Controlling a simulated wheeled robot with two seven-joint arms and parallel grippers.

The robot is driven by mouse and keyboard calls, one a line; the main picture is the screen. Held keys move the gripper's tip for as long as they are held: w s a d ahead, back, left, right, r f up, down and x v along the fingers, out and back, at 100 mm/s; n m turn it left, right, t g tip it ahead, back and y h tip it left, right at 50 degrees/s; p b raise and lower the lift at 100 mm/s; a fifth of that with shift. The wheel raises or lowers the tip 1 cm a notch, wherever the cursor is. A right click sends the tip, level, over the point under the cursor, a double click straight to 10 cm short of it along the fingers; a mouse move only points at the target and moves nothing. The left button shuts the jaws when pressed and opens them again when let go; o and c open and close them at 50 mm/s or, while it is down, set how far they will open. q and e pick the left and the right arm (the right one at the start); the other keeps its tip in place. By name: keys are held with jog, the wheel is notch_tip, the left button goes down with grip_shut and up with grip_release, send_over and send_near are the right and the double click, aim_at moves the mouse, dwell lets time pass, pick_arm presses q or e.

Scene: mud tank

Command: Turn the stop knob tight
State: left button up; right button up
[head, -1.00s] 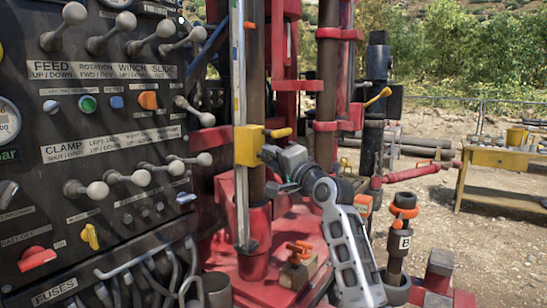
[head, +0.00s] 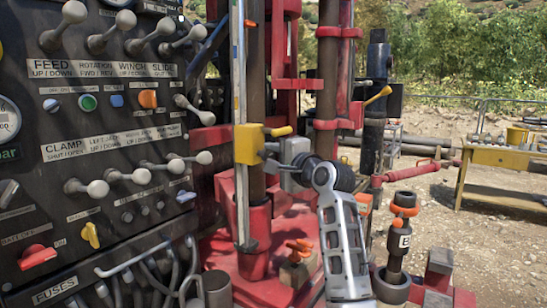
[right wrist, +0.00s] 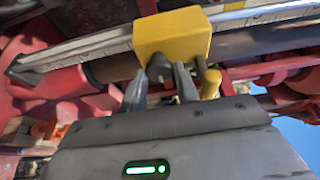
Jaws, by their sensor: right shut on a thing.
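The yellow stop block (head: 248,145) sits on the upright rail beside the dark pipe. In the right wrist view the yellow block (right wrist: 172,36) carries a dark round stop knob (right wrist: 158,68) on its near face. My right gripper (head: 268,157) reaches the block from the right. In the right wrist view its two grey fingers (right wrist: 160,88) stand on either side of the knob, shut on it. In the head view the fingers and wrist mostly hide the knob. My left gripper is out of view.
A yellow lever (head: 281,131) sticks out of the block just above my right fingers. The control panel (head: 100,130) with several levers stands close on the left. A red clamp base (head: 285,225) lies below. A yellow table (head: 500,160) stands far right.

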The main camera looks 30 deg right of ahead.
jog(key=shift+r, duration=0.15)
jog(key=o, duration=1)
jog(key=shift+c, duration=0.2)
pick_arm(q)
jog(key=b, duration=0.1)
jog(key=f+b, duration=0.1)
jog(key=b, duration=0.1)
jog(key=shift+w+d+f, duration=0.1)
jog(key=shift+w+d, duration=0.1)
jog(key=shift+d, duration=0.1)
pick_arm(e)
jog(key=s, duration=1.6)
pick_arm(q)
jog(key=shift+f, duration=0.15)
pick_arm(e)
jog(key=shift+f, duration=0.2)
